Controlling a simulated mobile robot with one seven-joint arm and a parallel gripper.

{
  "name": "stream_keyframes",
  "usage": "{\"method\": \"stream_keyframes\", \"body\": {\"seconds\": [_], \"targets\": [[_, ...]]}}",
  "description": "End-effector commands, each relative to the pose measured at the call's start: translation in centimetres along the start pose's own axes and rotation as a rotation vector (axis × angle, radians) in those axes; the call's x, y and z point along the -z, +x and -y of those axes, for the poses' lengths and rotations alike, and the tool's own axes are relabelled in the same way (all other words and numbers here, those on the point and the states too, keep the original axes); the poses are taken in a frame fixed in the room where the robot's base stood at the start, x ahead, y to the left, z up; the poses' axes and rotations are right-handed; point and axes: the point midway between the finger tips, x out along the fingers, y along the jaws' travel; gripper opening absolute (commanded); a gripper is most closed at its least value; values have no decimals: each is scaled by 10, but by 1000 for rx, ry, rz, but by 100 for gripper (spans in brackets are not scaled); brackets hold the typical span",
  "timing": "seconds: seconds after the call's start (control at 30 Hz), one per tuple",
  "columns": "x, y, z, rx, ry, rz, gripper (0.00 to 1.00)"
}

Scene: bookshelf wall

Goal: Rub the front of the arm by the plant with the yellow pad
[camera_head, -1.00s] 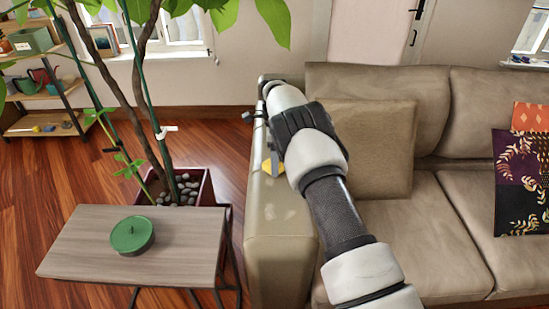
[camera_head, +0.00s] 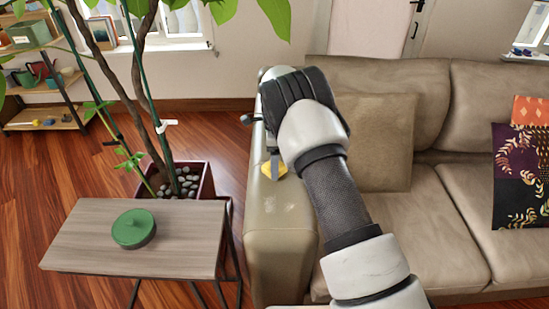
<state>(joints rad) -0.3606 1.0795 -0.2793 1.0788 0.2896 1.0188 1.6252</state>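The beige sofa's arm (camera_head: 284,247) by the plant runs along the left side of the sofa. Its top has a few pale, shiny patches near the pad. The yellow pad (camera_head: 281,169) shows as a small yellow corner at the top of that arm, under my gripper (camera_head: 272,165). My own wrist and arm hide most of the pad, so whether it touches the arm's surface is hard to tell. Part of a grey finger shows right at the pad, and my gripper seems shut on it. The potted plant (camera_head: 172,150) stands to the left of the sofa arm.
A small side table (camera_head: 85,245) with a green lidded tin (camera_head: 133,229) stands left of the sofa arm. A brown cushion (camera_head: 375,140) leans on the sofa just right of my arm. A patterned cushion (camera_head: 521,185) lies farther right. A shelf (camera_head: 40,117) stands at the far left.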

Motion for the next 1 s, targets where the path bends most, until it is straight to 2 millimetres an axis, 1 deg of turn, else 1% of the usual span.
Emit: {"method": "stream_keyframes", "body": {"seconds": [0.03,0.2,0.53,0.83,1.0], "targets": [[-1,-1,-6,-2,0,1,56],[-1,0,-21,-2,0,1,56],[-1,2,-34,-2,0,0,56],[-1,3,-61,-4,0,0,56],[-1,4,-68,-5,0,0,56]]}}
